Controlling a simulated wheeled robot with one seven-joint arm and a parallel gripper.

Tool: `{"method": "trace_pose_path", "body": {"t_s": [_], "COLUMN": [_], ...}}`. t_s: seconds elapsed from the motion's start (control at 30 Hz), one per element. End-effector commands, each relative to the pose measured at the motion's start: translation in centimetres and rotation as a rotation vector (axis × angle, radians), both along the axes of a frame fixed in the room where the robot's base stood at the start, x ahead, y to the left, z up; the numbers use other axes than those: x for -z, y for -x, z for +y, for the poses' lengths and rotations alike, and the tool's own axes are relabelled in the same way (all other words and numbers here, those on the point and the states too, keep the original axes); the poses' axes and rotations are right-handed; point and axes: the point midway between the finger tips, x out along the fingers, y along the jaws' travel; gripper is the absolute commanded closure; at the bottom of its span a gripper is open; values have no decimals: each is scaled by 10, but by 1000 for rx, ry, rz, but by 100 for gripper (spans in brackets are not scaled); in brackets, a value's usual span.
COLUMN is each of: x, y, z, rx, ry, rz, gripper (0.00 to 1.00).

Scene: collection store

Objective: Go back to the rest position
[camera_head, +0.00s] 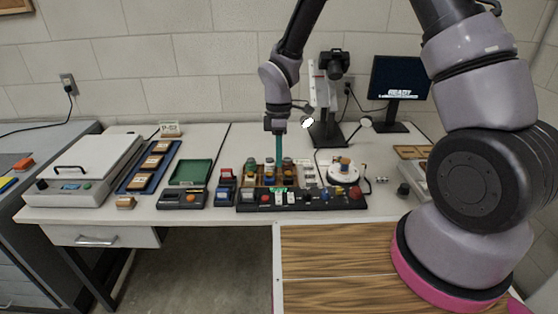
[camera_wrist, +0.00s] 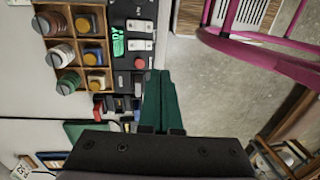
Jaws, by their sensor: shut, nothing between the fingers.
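My gripper (camera_head: 278,157) hangs from my arm above the middle of the white bench, pointing down, with its green fingers together and nothing between them. In the wrist view the shut green fingers (camera_wrist: 159,100) show over the bench's front edge area. Below and around the fingertips are a wooden compartment tray (camera_head: 265,179) with several small jars and a black control panel (camera_head: 310,203) with buttons and a green lit display. The exact height of the fingertips above these is hard to tell.
A white device with a handle (camera_head: 85,165), a blue tray (camera_head: 136,179) and a green tray (camera_head: 190,171) are at left. A camera stand (camera_head: 327,130), a monitor (camera_head: 399,79) and a round white device (camera_head: 344,174) stand at right. A wood-grain surface (camera_head: 340,255) lies in front.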

Motion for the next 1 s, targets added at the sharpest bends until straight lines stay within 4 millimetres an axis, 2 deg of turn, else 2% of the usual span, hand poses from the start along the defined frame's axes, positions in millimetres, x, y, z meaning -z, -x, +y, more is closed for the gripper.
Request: {"method": "trace_pose_path", "body": {"t_s": [0.17, 0.27, 0.37, 0.5, 0.63, 0.8, 0.87, 1.0], "x": [-1, -15, -46, -110, -167, -232, -252, -294], "y": [-1, -5, -14, -22, -19, 0, 10, 39], "z": [-1, -6, -22, -56, -91, -134, -148, -177], "rx": [4, 46, 154, 394, 639, 956, 1066, 1319], "ry": [0, -1, -2, -16, -48, -119, -151, -244], "rz": [-2, -20, -62, -142, -210, -282, -302, -337], "gripper": [100, 100, 100, 100, 100, 100, 100, 100]}}
